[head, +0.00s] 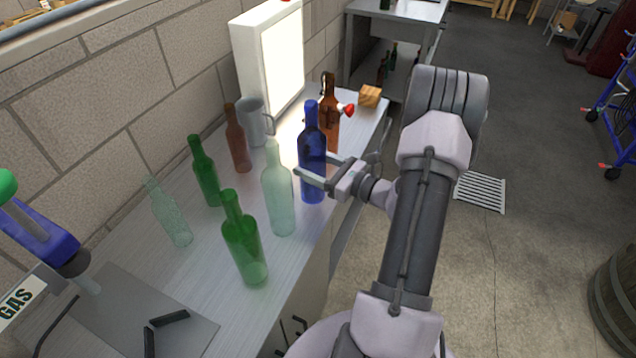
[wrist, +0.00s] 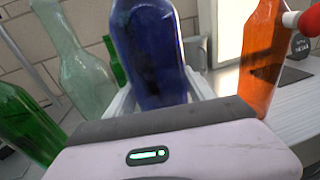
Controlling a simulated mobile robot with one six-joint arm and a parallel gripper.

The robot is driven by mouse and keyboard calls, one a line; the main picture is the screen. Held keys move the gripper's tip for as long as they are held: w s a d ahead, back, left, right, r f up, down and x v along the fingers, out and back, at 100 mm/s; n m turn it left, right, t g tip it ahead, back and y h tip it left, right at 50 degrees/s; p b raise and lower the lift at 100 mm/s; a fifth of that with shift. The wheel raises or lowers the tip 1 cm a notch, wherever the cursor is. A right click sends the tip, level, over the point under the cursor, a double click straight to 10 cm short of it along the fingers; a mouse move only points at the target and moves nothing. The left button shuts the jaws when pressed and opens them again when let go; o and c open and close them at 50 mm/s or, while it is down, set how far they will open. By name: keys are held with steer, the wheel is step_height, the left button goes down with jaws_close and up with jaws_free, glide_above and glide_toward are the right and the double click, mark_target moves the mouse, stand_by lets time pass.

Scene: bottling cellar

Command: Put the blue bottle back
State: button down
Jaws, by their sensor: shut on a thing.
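The blue bottle (head: 312,150) stands upright at the right side of the bench, near its front edge. My gripper (head: 312,173) is shut on it around its body, reaching in from the right. In the wrist view the blue bottle (wrist: 148,50) fills the space between the fingers of my gripper (wrist: 155,98). I cannot tell whether its base touches the bench top.
A pale clear bottle (head: 277,190) stands left of the blue one, and an amber bottle (head: 330,115) stands close behind. Green bottles (head: 245,245), a brown bottle (head: 236,140), a grey jug (head: 254,122) and a lit panel (head: 275,70) share the bench (head: 205,270).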

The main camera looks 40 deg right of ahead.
steer(key=w+d+f+b, duration=0.2)
steer(key=w+f+b, duration=0.1)
steer(key=w, duration=0.3)
steer(key=shift+d+f, duration=0.35)
steer(key=shift+f, duration=0.25)
steer(key=shift+c, duration=1.6)
jaws_free()
steer(key=shift+s+f, duration=0.1)
steer(key=p+v, duration=0.2)
steer(key=v, duration=1)
steer(key=shift+p, duration=0.35)
steer(key=shift+a, duration=0.1)
